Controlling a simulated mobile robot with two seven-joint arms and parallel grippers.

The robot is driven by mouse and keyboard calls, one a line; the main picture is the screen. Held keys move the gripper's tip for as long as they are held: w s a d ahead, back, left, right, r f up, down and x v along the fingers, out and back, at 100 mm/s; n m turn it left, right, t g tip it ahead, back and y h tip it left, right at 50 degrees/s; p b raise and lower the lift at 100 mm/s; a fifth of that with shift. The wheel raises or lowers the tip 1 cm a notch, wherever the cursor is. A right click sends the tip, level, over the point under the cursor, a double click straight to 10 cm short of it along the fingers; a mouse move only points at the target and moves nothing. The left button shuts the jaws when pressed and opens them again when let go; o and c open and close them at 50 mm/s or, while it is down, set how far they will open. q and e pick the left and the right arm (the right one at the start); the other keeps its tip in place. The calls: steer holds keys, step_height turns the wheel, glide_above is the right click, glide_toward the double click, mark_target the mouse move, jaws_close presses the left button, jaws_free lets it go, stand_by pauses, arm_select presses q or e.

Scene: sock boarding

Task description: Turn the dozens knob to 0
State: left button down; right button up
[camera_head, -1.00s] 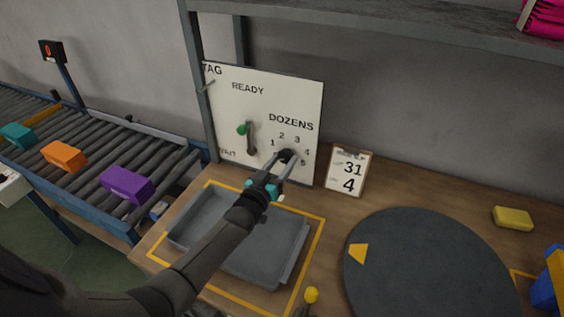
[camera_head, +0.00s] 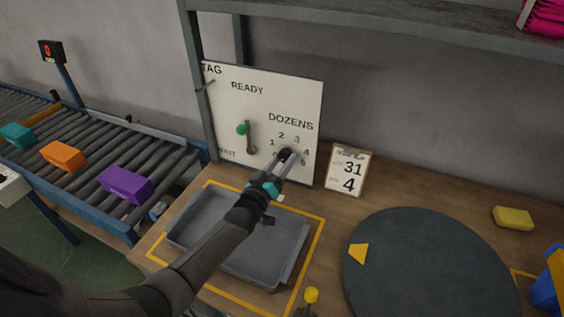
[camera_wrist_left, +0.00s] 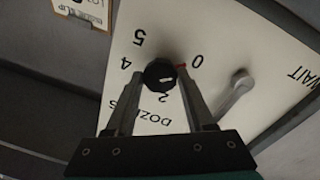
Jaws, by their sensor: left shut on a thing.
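The dozens knob (camera_wrist_left: 160,74) is a black round knob on the white panel (camera_head: 228,108), ringed by numbers. In the left wrist view, its red mark points toward the 0. Digits 2, 4 and 5 also show there, and a finger covers part of the dial. My left gripper (camera_head: 287,156) is shut on the knob, one finger on each side of it. Its fingers also show in the left wrist view (camera_wrist_left: 161,80). In the head view the fingertips partly hide the knob. My right gripper is not in view.
A green-tipped lever (camera_head: 250,138) stands left of the knob between READY and WAIT. A card reading 31 and 4 (camera_head: 347,172) stands to the right. Below are a grey tray (camera_head: 295,262) and a dark round plate (camera_head: 430,270). A roller conveyor (camera_head: 100,148) carries coloured blocks at left.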

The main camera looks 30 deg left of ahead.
arm_select(q)
steer(key=shift+c, duration=1.4)
jaws_free()
steer(key=s+p, duration=0.2)
steer(key=s, duration=1)
steer(key=shift+f, duration=0.1)
